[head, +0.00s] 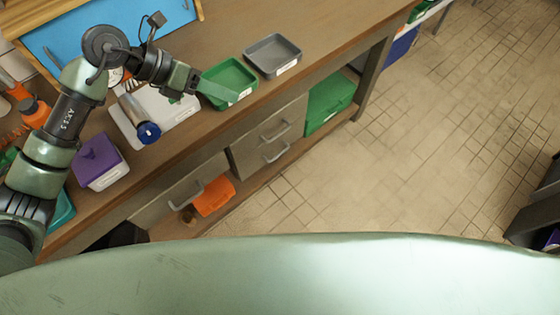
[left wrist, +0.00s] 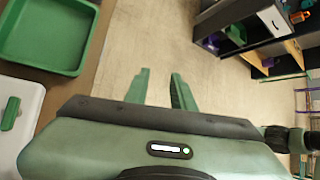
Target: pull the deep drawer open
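Under the wooden workbench, a grey drawer unit (head: 250,150) has two drawer fronts with metal handles, an upper handle (head: 275,132) and a lower handle (head: 277,153). Another grey drawer front (head: 165,200) with a handle sits further left. Which one is the deep drawer I cannot tell; all look closed. My left gripper (head: 222,90) is above the bench top, over the green tray in the head view, away from the handles. In the left wrist view (left wrist: 160,74) its fingers are apart with nothing between them. My right gripper is not in view.
The bench top (head: 330,35) carries a green tray (head: 240,97), a grey tray (head: 273,55), a blue-capped cylinder (head: 148,131) and a purple-lidded box (head: 100,163). Below are an orange bin (head: 214,198) and a green bin (head: 330,100). The tiled floor (head: 420,150) in front is clear.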

